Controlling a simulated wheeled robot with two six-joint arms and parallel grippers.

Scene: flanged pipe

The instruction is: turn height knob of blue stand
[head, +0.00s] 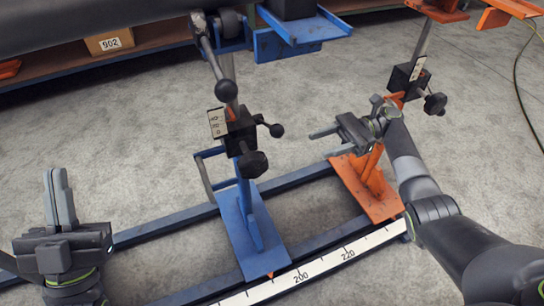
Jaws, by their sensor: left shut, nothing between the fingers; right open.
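The blue stand (243,222) is near the middle of the head view, its blue foot on the rail frame. A black block with a small scale plate (217,123) sits on its post. A black lobed knob (252,164) sticks out low on this block, and a ball-ended lever (275,130) sticks out at its right. My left gripper (55,173) is shut and empty at the lower left, fingers up, well apart from the stand. My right gripper (321,143) is open and empty, to the right of the knob, fingers toward the stand and apart from it.
An orange stand (372,195) with its own black knob (435,103) is on the right, near my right arm. A long dark pipe (90,22) crosses the top left. A ruler strip (320,268) runs along the front rail. Floor between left gripper and blue stand is clear above the rails.

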